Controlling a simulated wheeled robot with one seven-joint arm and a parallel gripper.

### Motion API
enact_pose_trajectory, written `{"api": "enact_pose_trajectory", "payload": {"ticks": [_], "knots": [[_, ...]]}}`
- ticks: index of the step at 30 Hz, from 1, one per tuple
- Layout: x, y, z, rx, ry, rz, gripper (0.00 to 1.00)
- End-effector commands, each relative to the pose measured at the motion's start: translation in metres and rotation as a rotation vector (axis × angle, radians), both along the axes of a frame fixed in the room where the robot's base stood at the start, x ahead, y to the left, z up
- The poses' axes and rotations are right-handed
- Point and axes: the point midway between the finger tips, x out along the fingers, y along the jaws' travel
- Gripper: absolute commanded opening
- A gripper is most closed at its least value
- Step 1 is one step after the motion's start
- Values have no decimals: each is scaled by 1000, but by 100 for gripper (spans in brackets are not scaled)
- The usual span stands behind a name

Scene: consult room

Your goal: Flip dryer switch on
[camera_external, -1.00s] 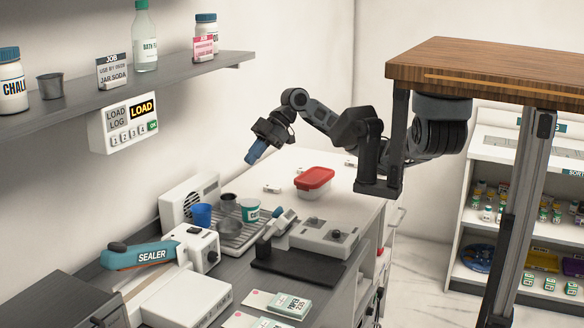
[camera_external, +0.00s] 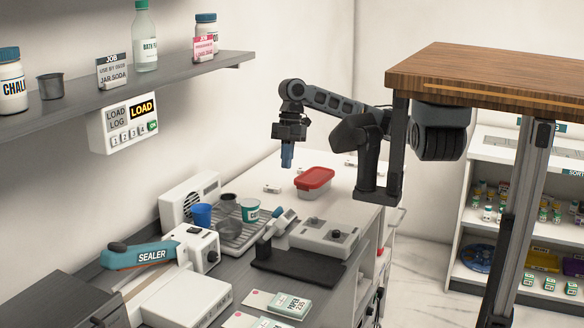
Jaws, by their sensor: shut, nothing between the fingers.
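A white box with a round dark grille (camera_external: 189,203) stands against the wall at the back of the counter; it looks like the dryer. I cannot make out its switch clearly at this size. My gripper (camera_external: 287,163) has blue fingers, points straight down, and is shut and empty. It hangs in the air over the back part of the counter, to the right of the grille box and left of the red-lidded tub (camera_external: 315,180). It is apart from both.
A draining rack (camera_external: 236,236) holds a blue cup (camera_external: 202,214) and other small vessels. The sealer (camera_external: 150,254), a control box with knobs (camera_external: 325,236) and card packs (camera_external: 289,305) crowd the front. A shelf (camera_external: 110,96) and load panel (camera_external: 129,124) are on the wall.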

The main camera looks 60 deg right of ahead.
Motion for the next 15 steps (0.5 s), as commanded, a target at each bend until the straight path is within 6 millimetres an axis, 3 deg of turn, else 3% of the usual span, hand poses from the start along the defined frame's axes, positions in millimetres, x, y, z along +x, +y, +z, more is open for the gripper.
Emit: {"api": "enact_pose_trajectory", "payload": {"ticks": [5, 15], "knots": [[-1, 5, -18, 0, 1, -1, 0], [-4, 25, -81, 1, 1, 0, 0]]}}
